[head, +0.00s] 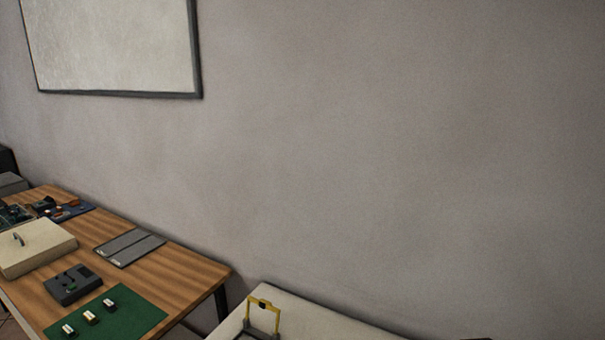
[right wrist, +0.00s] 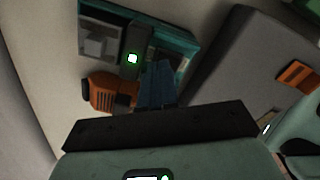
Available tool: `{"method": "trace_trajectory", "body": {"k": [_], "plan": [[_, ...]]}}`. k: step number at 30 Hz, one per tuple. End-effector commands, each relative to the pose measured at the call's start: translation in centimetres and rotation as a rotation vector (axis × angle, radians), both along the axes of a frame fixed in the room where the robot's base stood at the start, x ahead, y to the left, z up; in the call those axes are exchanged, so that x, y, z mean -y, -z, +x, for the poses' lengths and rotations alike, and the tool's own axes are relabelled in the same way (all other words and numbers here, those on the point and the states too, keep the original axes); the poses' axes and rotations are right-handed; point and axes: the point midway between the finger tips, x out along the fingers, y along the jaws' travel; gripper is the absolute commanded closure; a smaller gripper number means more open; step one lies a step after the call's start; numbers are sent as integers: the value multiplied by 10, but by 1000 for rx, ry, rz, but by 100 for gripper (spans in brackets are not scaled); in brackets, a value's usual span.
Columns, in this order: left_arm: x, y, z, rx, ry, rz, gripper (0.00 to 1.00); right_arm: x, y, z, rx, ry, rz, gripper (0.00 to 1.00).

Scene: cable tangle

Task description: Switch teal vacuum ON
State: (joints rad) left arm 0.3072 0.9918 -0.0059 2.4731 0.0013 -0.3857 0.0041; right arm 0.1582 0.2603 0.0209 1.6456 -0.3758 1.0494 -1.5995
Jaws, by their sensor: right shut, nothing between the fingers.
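In the right wrist view, a teal-edged unit (right wrist: 178,42) with grey and dark panels lies on a pale surface; I take it for the teal vacuum, but cannot be sure. A small square light (right wrist: 132,58) glows green-white on a dark part at its near side. My right gripper (right wrist: 158,70) is shut and empty, its bluish fingers in front of the unit's near edge, just right of the light. I cannot tell whether the fingertips touch the unit. The fingers hide part of that edge. My left gripper is in neither view.
An orange-brown block (right wrist: 112,93) sits left of the fingers, and a large grey case (right wrist: 235,70) with an orange latch stands to the right. In the head view, a wooden table (head: 185,272) holds several items. A yellow frame (head: 263,304) stands on a pale surface by the wall.

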Motion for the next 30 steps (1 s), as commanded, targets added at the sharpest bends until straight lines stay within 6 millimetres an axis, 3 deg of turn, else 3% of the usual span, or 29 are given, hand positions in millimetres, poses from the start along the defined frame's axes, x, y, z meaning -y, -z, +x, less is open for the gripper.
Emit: {"method": "trace_trajectory", "body": {"k": [30], "plan": [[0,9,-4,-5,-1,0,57,0,16,0,0,0,0,100]]}}
